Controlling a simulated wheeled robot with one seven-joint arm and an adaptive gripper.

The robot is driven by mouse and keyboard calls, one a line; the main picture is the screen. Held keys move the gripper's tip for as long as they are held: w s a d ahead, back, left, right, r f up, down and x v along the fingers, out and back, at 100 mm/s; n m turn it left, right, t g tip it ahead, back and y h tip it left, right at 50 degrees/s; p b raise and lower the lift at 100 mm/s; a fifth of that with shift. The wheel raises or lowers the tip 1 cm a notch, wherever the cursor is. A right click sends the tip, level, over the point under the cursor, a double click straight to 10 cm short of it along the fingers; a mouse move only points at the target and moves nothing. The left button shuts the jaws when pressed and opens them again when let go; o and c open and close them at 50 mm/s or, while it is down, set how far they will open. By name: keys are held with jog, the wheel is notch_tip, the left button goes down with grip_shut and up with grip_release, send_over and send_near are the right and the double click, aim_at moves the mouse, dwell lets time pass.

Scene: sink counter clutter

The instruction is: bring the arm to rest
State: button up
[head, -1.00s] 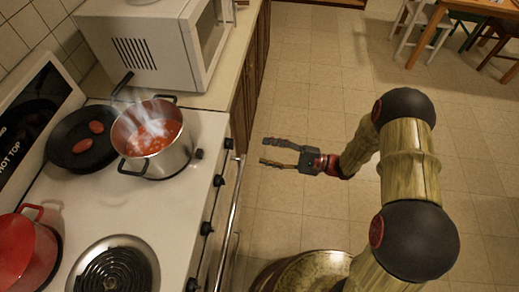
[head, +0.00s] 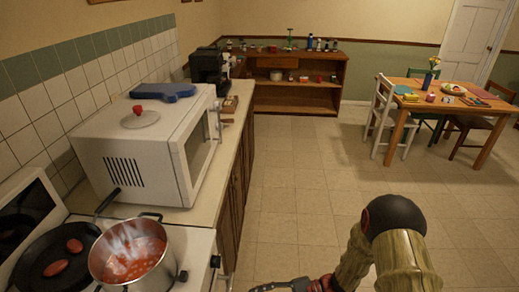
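My arm (head: 402,262) stands at the bottom right, over the floor, with its bent upper links and dark round joint in view. My gripper (head: 272,287) is at the very bottom edge, to the right of the stove. Only part of its upper finger and its red wrist piece show; the rest is cut off, so its opening is hidden. I see nothing held in the part that shows.
A steaming pot of red food (head: 133,257) and a black pan (head: 52,262) are on the stove at left. A microwave (head: 133,160) stands on the counter (head: 236,145) behind. Open floor (head: 300,190) reaches to the shelf (head: 300,97) and dining table (head: 470,106).

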jog(key=s+d+r+n+g+h, duration=0.1)
jog(key=s+d+r+n+h, duration=0.6)
jog(key=d+r+h, duration=0.5)
jog(key=s+d+r+n+t+h, duration=0.1)
jog(key=d+r+t, duration=0.2)
jog(key=r, duration=0.7)
jog(key=s+d+r+n+t+h, duration=0.1)
jog(key=d+r+t, duration=0.3)
jog(key=r, duration=0.5)
jog(key=shift+s+r+t+h, duration=0.4)
jog(key=shift+s+t+h, duration=0.4)
jog(key=shift+t, duration=0.1)
